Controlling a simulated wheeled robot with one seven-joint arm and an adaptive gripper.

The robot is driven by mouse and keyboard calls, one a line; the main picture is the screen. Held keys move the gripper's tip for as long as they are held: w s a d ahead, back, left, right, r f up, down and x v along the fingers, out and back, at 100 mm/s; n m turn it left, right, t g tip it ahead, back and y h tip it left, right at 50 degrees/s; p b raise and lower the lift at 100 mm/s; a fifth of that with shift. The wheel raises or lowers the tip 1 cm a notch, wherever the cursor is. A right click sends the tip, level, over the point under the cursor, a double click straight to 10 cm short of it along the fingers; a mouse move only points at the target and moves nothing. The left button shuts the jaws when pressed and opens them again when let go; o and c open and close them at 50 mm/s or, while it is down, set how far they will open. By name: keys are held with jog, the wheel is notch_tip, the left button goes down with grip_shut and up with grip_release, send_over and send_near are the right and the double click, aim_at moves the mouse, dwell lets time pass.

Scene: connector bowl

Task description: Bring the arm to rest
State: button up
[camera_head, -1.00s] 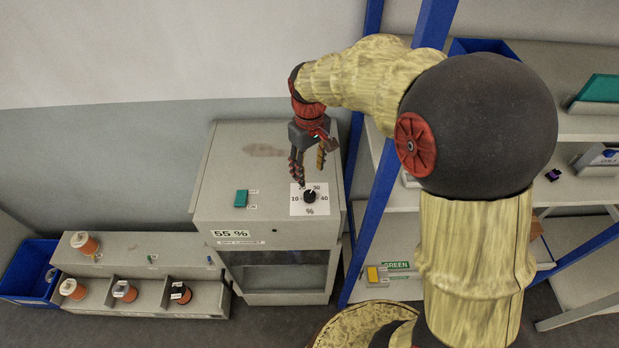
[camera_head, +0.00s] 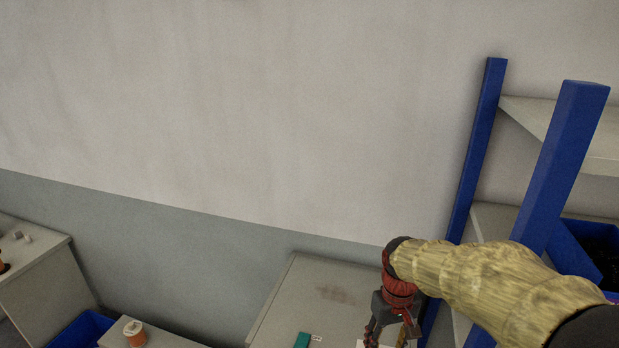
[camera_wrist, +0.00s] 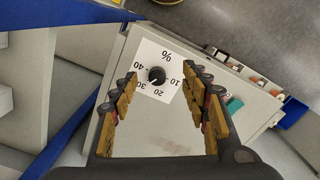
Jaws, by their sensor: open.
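My gripper (camera_head: 391,335) hangs over the grey cabinet (camera_head: 290,290) at the bottom of the head view, its fingertips at the frame's lower edge. In the wrist view my gripper (camera_wrist: 160,88) is open and empty, its two fingers wide apart. Between and beyond the fingertips lies the black dial knob (camera_wrist: 156,76) on its white percent plate (camera_wrist: 150,55). I cannot tell the exact gap between fingers and knob. My arm reaches in from the lower right of the head view.
A blue-framed shelf rack (camera_head: 565,150) stands right, close to my arm, with a blue bin (camera_head: 585,245). A teal block (camera_head: 302,340) sits on the cabinet. An orange-and-white spool (camera_head: 134,332) and a blue bin (camera_head: 80,332) are lower left. The wall above is clear.

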jog(key=s+f+m+t+b, duration=0.2)
jog(key=s+t+b, duration=0.3)
jog(key=s+b, duration=1.1)
jog(key=shift+s+f+t+b, duration=0.4)
jog(key=shift+s+f, duration=0.1)
jog(key=shift+s, duration=0.5)
jog(key=shift+r, duration=0.1)
jog(key=shift+c, duration=0.6)
